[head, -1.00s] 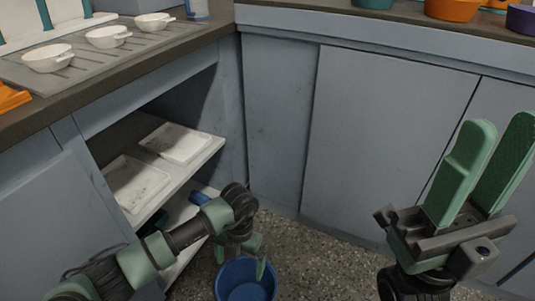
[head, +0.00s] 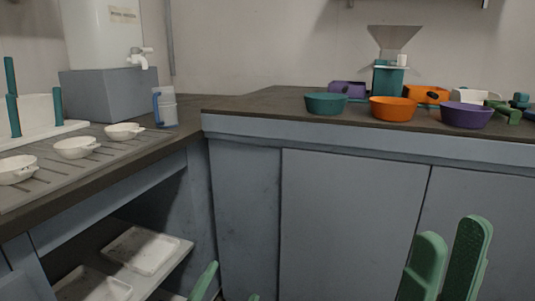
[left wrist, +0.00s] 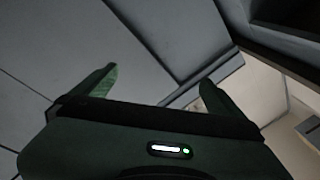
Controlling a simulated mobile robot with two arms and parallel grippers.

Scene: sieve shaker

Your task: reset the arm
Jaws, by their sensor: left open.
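My left gripper (head: 230,288) shows at the bottom edge of the head view, with only its green fingertips in sight in front of the lower cabinets. In the left wrist view, its two green fingers (left wrist: 155,82) stand wide apart with nothing between them. My right gripper (head: 450,232) is at the lower right of the head view, its green fingers pointing up and apart, with nothing seen between them. The rest of both arms is out of the head view.
White bowls (head: 76,148) stand on the left counter, near a blue-handled jug (head: 165,107) and a tap. Bowls, including an orange bowl (head: 393,108), and a funnel device (head: 390,75) stand on the back counter. White trays (head: 142,250) lie on the open shelf.

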